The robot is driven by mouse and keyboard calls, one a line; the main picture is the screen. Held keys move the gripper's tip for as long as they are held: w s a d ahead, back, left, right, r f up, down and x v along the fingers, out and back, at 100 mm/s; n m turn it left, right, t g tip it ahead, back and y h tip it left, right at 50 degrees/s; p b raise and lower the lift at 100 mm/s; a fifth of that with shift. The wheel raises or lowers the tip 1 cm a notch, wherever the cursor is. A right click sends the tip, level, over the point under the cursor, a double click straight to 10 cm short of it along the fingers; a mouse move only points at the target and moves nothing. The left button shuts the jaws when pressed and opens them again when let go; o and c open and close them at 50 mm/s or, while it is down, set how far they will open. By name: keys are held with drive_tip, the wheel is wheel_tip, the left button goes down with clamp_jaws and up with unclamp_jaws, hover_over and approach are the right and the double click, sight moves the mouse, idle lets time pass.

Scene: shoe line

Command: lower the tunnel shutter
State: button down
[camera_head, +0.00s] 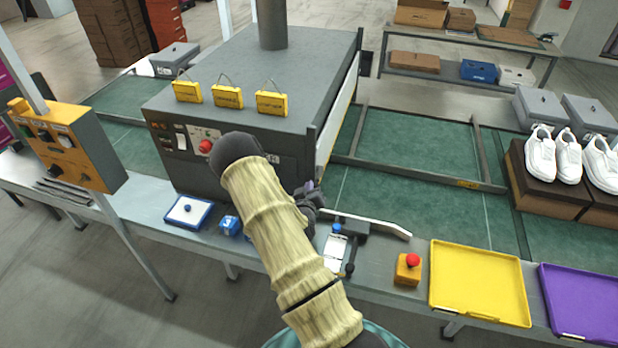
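The tunnel (255,75) is a large grey box over the green conveyor, with a thick pipe rising from its top. At its right-hand end, a pale upright panel (338,115), apparently the shutter, sits between two dark posts. Its lower edge and any handle are hard to make out. My arm, in a tan ribbed sleeve, reaches up across the tunnel's front. My gripper (312,196) is at the tunnel's lower right front corner, close to the near post. It is small and partly hidden by my arm, so its fingers cannot be read.
A control box (68,147) on a post stands left. Yellow tags (228,96) sit on the tunnel. A clamp-like fixture (342,250), red button (408,268), yellow tray (478,283) and purple tray (585,300) line the front ledge. White shoes (568,157) stand on boxes at right.

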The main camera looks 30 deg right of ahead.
wheel_tip(320, 180, down, 12)
drive_tip(key=b, duration=0.9)
drive_tip(key=shift+r+b, duration=0.2)
drive_tip(key=shift+b, duration=0.15)
drive_tip(key=shift+s+f, duration=0.1)
drive_tip(key=shift+s, duration=0.05)
drive_tip(key=s+a+r+b, duration=0.1)
drive_tip(key=s+a+r, duration=0.5)
drive_tip(key=a, duration=0.2)
